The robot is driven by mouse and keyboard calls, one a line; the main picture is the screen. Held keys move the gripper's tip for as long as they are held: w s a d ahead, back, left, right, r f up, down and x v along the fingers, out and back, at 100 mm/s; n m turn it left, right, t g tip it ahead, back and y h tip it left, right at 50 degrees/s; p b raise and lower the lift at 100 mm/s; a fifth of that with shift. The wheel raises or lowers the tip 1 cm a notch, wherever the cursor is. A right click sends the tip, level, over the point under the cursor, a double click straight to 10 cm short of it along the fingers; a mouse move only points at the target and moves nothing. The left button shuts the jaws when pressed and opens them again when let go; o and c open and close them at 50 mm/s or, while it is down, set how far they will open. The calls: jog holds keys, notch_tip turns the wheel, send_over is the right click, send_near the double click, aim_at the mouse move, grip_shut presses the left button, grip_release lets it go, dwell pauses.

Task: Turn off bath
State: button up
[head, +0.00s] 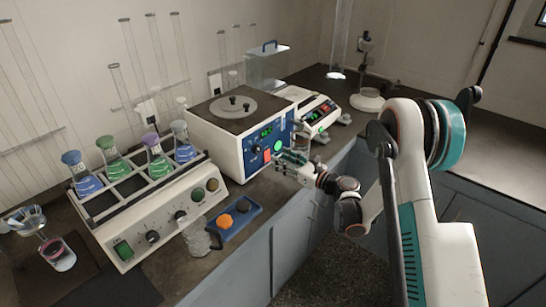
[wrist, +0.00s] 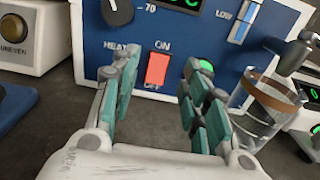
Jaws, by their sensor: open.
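The bath (head: 222,146) is a white box with a dark top, a round lid and a blue front panel, standing mid-counter in the head view. Its panel fills the wrist view (wrist: 225,28). A red rocker switch (wrist: 158,68) sits between the words ON and OFF, with a lit green lamp (wrist: 206,66) to its right. The panel's display (head: 266,132) glows green. My gripper (head: 281,157) is open and empty in front of the panel. In the wrist view its fingers (wrist: 160,76) stand on either side of the switch. I cannot tell whether they touch the panel.
A glass beaker (wrist: 262,110) with a brown band stands right of my fingers, close to the panel. A flask shaker (head: 165,205) is left of the bath. A blue tray (head: 240,226) and a glass jar (head: 200,240) are in front. A balance (head: 316,112) stands to the right.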

aim_at(268, 151)
jog(key=shift+b+x, duration=0.5)
jog(key=shift+x, duration=2)
